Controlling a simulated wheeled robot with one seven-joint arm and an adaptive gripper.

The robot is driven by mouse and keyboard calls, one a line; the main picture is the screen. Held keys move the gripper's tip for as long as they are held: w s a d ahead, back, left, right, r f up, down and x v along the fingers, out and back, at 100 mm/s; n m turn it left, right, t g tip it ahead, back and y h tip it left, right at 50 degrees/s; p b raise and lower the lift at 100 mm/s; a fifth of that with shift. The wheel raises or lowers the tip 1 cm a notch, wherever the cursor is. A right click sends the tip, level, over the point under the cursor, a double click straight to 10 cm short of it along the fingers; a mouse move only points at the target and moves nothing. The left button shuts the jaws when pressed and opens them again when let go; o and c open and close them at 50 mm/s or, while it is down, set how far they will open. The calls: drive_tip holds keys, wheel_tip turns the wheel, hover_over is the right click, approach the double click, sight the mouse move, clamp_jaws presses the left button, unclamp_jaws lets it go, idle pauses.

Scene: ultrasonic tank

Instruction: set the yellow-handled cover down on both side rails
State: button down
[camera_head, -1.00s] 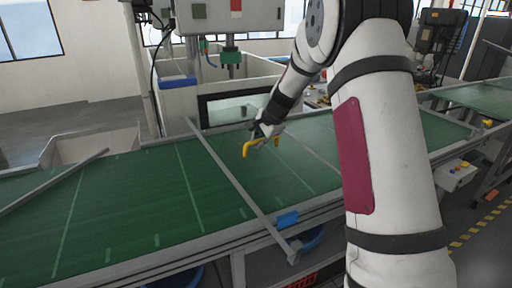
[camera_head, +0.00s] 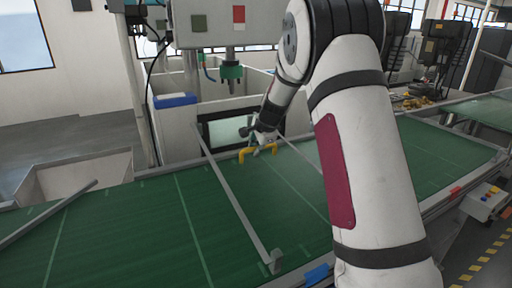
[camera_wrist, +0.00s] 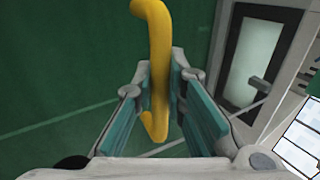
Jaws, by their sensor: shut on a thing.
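The cover's yellow handle (camera_head: 258,153) shows in the head view over the green belt, close to the dark-framed opening at the back. My gripper (camera_head: 263,140) holds it from above. In the wrist view, the yellow handle (camera_wrist: 159,70) runs between the teal finger pads of my gripper (camera_wrist: 163,85), which are shut on it. I cannot make out the cover's panel or its edges against the green. One long grey bar (camera_head: 235,205) crosses the belt left of the handle, and a thinner bar (camera_head: 304,157) lies to its right. I cannot tell whether the cover touches either.
The green belt (camera_head: 130,235) is clear at the left. A grey machine head (camera_head: 225,25) with a green fitting hangs above the back. A white housing with a dark-framed window (camera_head: 215,132) stands behind the handle. Another grey bar (camera_head: 50,212) crosses at far left.

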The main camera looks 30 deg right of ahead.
sight(258, 162)
drive_tip(key=shift+f, duration=2.8)
drive_tip(key=shift+s+p, duration=0.35)
drive_tip(key=shift+s, duration=0.15)
drive_tip(key=shift+a+f+b, duration=0.1)
drive_tip(key=shift+f+b, duration=0.25)
drive_tip(key=shift+f, duration=1.05)
idle(0.5)
drive_tip(key=c, duration=1.6)
unclamp_jaws()
drive_tip(key=shift+c, duration=0.2)
drive_tip(key=shift+o, duration=0.4)
drive_tip(key=shift+s+f, duration=0.1)
drive_tip(key=shift+f, duration=0.1)
drive_tip(key=v, duration=1.2)
drive_tip(key=shift+r, duration=0.1)
